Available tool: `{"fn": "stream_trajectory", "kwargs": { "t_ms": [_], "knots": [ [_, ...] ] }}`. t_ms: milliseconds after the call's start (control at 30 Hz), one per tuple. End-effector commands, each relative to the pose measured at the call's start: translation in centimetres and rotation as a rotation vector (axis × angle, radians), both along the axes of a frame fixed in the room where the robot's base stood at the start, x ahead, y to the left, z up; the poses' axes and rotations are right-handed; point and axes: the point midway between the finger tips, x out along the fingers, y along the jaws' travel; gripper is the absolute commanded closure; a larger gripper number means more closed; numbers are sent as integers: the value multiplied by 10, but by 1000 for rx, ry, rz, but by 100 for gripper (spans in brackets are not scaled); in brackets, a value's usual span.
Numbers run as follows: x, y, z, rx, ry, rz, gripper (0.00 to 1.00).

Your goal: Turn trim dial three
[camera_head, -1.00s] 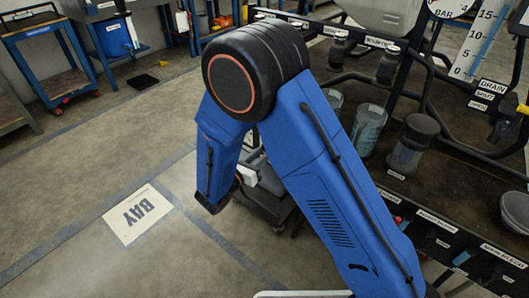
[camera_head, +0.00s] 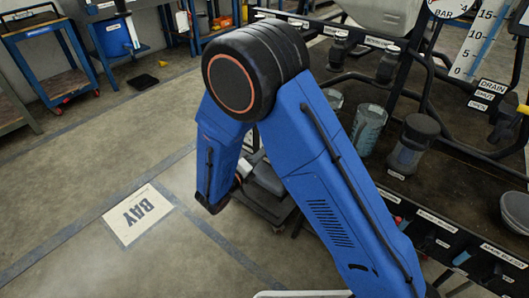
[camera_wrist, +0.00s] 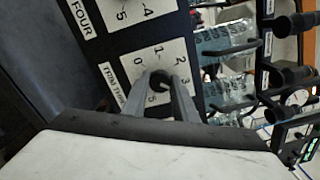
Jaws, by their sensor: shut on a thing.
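Trim dial three (camera_wrist: 158,77) is a small dark round knob in the wrist view. It sits on a white scale plate (camera_wrist: 142,62) with printed numbers, on a black panel. A label (camera_wrist: 113,84) beside the plate appears to read "TRIM THREE". My gripper (camera_wrist: 164,84) is shut on the knob, and its two grey fingers cover part of the knob and plate. Which number the knob points at cannot be told. In the head view, my blue arm hides the gripper and the dial.
A second scale plate (camera_wrist: 128,10) with a "FOUR" label (camera_wrist: 82,17) lies just above in the wrist view. Translucent cups and dark hooks stand to the right there.

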Motion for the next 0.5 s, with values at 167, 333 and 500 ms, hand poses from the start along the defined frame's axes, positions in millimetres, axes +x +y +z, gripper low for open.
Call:
{"fn": "stream_trajectory", "kwargs": {
  "t_ms": [167,333,500],
  "knots": [
    [0,1,-1,-92,74,2,97],
    [0,1,-1,-154,122,2,97],
    [0,1,-1,-189,149,2,97]
  ]
}}
